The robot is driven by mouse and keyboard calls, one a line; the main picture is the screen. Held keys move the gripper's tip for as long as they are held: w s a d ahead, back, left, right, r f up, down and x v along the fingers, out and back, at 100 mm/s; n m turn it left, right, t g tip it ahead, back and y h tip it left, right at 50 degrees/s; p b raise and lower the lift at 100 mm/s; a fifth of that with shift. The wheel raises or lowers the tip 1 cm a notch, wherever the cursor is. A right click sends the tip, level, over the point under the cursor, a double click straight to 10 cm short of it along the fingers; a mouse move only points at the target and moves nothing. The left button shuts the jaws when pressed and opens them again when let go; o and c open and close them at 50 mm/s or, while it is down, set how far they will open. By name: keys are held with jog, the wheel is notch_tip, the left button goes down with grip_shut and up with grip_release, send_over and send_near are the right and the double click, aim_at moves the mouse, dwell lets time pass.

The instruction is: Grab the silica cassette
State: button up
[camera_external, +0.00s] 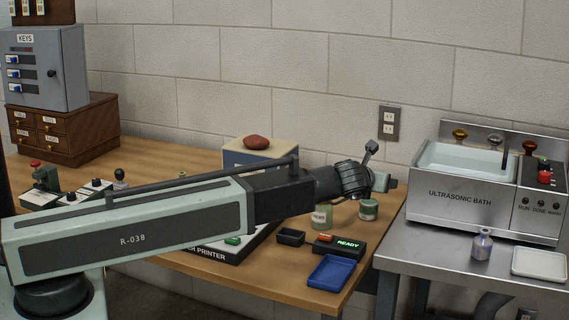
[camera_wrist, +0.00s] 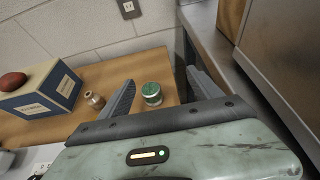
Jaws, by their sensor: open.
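A small round canister (camera_external: 369,210) with a green top and a pale band stands on the wooden table near its right end. It may be the silica cassette, but I cannot read its label. In the wrist view the canister (camera_wrist: 152,93) appears between the two fingers, apart from both. My gripper (camera_external: 384,165) is open and empty, above the table near the canister. In the wrist view my gripper (camera_wrist: 160,77) shows its fingers spread wide.
A greenish labelled jar (camera_external: 321,216) stands left of the canister. A blue tray (camera_external: 330,273), a black tray (camera_external: 291,237) and a box lit READY (camera_external: 345,246) lie in front. A blue-and-cream box (camera_wrist: 42,95) is behind. The ultrasonic bath (camera_external: 460,198) stands on the right bench.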

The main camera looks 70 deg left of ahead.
jog(key=b, duration=0.7)
send_near(367, 208)
jog(key=shift+y, duration=0.3)
jog(key=x, duration=0.5)
jog(key=shift+w+d+f, duration=0.2)
jog(key=shift+w+a+r+p, duration=0.1)
jog(key=shift+a+p, duration=0.05)
jog(key=shift+p, duration=0.2)
jog(key=b+x, duration=0.1)
jog(key=x, duration=0.1)
jog(key=b+x, duration=0.1)
jog(key=x, duration=0.2)
jog(key=b+x, duration=0.1)
jog(key=x, duration=0.1)
jog(key=shift+w+a+f, duration=0.1)
jog(key=shift+a+f, duration=0.05)
jog(key=shift+f, duration=0.3)
jog(key=shift+r, duration=0.15)
jog(key=c, duration=1.5)
notch_tip(367, 208, up, 10)
jog(key=p, duration=1)
jog(key=shift+r, duration=0.1)
